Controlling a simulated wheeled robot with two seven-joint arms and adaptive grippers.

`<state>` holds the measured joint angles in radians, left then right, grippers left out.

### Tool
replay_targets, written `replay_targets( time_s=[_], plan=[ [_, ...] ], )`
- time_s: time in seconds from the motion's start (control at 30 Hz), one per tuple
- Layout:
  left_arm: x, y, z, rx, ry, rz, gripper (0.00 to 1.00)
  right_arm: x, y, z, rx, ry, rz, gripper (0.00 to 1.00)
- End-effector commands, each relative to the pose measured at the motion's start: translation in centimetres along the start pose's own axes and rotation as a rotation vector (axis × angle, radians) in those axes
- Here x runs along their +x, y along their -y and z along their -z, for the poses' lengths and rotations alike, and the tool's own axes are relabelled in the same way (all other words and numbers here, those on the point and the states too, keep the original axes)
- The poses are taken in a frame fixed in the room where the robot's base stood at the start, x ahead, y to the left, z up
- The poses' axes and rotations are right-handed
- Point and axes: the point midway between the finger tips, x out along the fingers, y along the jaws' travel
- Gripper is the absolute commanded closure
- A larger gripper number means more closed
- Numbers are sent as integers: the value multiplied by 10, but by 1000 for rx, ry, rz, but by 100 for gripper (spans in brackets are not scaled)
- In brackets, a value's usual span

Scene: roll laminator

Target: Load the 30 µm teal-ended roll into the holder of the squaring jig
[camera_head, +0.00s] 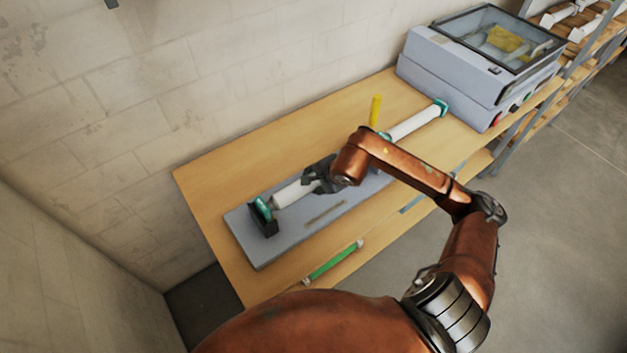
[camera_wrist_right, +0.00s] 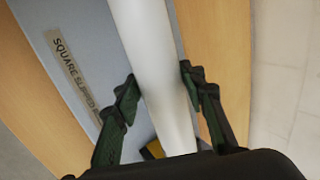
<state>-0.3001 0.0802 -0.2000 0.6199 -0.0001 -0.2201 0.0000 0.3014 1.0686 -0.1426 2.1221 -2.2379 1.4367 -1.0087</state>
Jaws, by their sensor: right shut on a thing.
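A white roll (camera_head: 288,194) lies lengthwise above the grey squaring jig (camera_head: 253,251). Its left end meets a black holder (camera_head: 264,226), where a teal end piece (camera_head: 262,207) shows; I cannot tell whether it is fully seated. My right gripper (camera_head: 318,178) is shut on this roll's middle. My arm hides the roll's right part. My left gripper is not in view.
Another white roll section with a teal end (camera_head: 440,107) lies at right, near the grey laminator (camera_head: 475,65). A yellow upright piece (camera_head: 375,110) stands behind my arm. A green roll (camera_head: 335,262) lies lower at the front. The table's back left is clear.

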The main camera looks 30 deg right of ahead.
Motion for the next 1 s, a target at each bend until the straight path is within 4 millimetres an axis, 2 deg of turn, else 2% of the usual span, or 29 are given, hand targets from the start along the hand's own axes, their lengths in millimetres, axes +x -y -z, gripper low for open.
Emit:
replay_targets(
  time_s=[0.1,0.13,0.37,0.77,0.9,1.0],
  plan=[
    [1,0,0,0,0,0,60,0,1,0,0,1,4,100],
    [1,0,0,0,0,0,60,0,0,0,0,0,0,62],
    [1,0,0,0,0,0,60,0,0,0,0,0,1,46],
    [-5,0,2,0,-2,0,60,-4,3,0,1,1,1,45],
    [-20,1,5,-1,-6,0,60,-14,10,-1,2,2,1,45],
    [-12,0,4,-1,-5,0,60,-33,8,1,-4,-4,4,45]
  ],
)
